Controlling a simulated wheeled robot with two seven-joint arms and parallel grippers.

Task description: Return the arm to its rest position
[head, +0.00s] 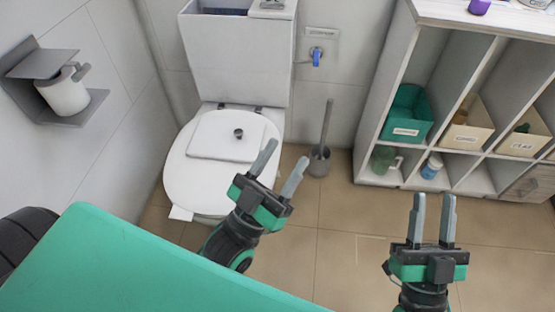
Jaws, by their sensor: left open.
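My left gripper (287,152) is open and empty. Its fingers point up and to the right, over the right side of the white toilet (176,165) in the picture. My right gripper (434,196) is open and empty at the lower right, with its two fingers parallel and pointing up over the tiled floor. Neither gripper visibly holds anything. Most of both arms is hidden or out of view.
A large teal surface (110,262) fills the lower left and covers part of my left arm; I cannot tell what it belongs to. A toilet brush (320,160) stands by the wall. A cubby shelf (372,120) is at the right. Floor between my grippers is clear.

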